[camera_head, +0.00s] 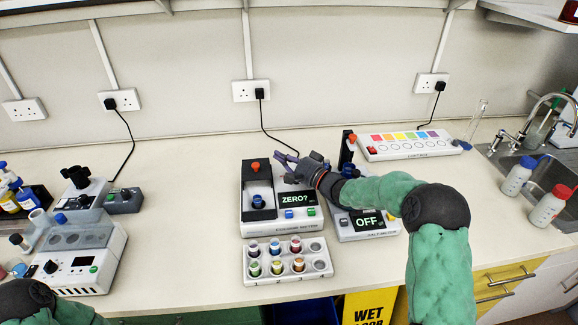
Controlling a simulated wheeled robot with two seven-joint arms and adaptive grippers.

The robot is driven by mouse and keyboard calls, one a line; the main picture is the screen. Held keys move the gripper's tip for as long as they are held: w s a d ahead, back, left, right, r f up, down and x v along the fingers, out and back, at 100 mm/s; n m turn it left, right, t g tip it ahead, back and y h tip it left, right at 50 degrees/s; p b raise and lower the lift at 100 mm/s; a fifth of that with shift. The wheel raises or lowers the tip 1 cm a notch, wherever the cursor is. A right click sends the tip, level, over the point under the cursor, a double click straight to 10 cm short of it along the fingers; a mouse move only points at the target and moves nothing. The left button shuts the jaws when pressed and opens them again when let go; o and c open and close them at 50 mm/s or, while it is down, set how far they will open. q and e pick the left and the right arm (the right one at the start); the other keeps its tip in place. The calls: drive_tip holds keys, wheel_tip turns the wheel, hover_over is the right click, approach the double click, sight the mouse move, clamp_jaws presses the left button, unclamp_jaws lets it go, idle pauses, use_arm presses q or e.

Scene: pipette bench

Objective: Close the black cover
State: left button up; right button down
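The black cover (257,178) is on the white meter (265,228) whose screen reads "ZERO?". It appears raised at the back left of the meter, with an orange-red knob on it. A dark blue-topped vial or holder (258,201) shows below the knob. My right gripper (282,166) is just right of the cover, above the screen, pointing left. Its purple fingers look apart, with nothing seen between them, and a small gap separates them from the cover. My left arm shows only at the lower left corner; its gripper is out of view.
A second meter (366,235) reading "OFF" sits under my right forearm, with a dark upright part behind it. A white rack (287,281) of several colored vials stands in front. A colored-strip panel (410,154) lies behind right. Equipment fills the left; bench between is clear.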

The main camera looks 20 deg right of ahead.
sight(267, 168)
drive_tip(key=b+x, duration=0.1)
drive_tip(key=x, duration=0.3)
drive_tip(key=shift+w, duration=0.1)
drive_tip(key=shift+a+f+b, duration=0.15)
drive_tip(key=shift+a+b, duration=0.2)
drive_tip(key=shift+s+a+f+b, duration=0.1)
drive_tip(key=shift+s+a+b, duration=0.3)
drive_tip(key=shift+s+a, duration=0.25)
drive_tip(key=shift+s+a+f+b, duration=0.15)
drive_tip(key=shift+s+a+b, duration=0.25)
drive_tip(key=shift+s, duration=0.3)
